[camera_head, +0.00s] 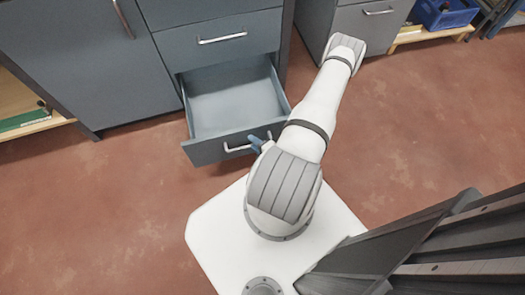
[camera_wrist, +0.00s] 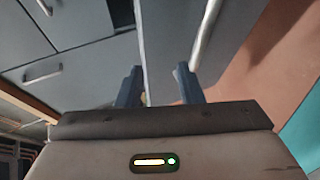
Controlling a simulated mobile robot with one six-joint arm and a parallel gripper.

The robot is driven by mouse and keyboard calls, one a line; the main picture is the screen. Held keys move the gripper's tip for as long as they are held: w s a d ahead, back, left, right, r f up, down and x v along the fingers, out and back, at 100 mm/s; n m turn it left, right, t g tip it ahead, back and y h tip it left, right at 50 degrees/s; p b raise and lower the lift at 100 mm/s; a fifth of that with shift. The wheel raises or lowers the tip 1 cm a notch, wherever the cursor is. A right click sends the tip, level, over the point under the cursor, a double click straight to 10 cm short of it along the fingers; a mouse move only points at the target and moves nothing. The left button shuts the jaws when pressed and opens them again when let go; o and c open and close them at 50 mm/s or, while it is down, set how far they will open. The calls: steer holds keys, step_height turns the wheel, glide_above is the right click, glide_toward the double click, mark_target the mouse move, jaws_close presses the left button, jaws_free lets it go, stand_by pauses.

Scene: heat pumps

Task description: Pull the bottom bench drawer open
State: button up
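The bottom bench drawer (camera_head: 208,150) is pulled well out of the grey bench, and its empty inside shows in the head view. Its silver bar handle (camera_head: 238,149) is on the front panel. My gripper (camera_head: 257,143) is at the right part of this handle, largely hidden by my arm. In the wrist view, my gripper's two dark blue fingers (camera_wrist: 158,85) stand apart with a gap between them. A silver bar (camera_wrist: 207,33) runs down close to the right fingertip, apparently outside the gap. I cannot tell whether they touch.
A closed drawer (camera_head: 218,40) sits above the open one, and a tall cabinet door (camera_head: 75,50) is to the left. A blue crate (camera_head: 445,12) stands on a wooden shelf at the back right. Red-brown floor (camera_head: 95,210) is clear at left.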

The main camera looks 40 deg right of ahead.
steer(key=shift+s+r, duration=0.2)
steer(key=shift+s, duration=1.95)
steer(key=w+a+r+n+g+y+p, duration=0.1)
steer(key=w+r+n+y+p, duration=0.15)
steer(key=r+n, duration=0.45)
steer(key=w+a+r+n+g+y+p, duration=0.1)
steer(key=w+r+n+y+p, duration=0.25)
steer(key=r, duration=0.55)
steer(key=w+a+r+n+g+y+p, duration=0.1)
steer(key=w+r+n+g+y, duration=0.1)
steer(key=r+n+y, duration=0.4)
steer(key=s+a+r+m+g+h+p, duration=0.1)
steer(key=r+m+h+p, duration=0.3)
steer(key=r+m, duration=0.7)
steer(key=s+a+r+m+g+h+p, duration=0.2)
steer(key=r+m, duration=1)
steer(key=r, duration=0.6)
steer(key=s+a+r+m+g+h+p, duration=0.2)
steer(key=a+r+m+g+h+p, duration=0.2)
steer(key=r+m+h+p, duration=0.3)
step_height(320, 180, up, 8)
steer(key=a+m+p, duration=0.1)
steer(key=m, duration=0.3)
steer(key=shift+a+m+p, duration=0.25)
steer(key=shift+m+p, duration=0.1)
steer(key=shift+s, duration=0.1)
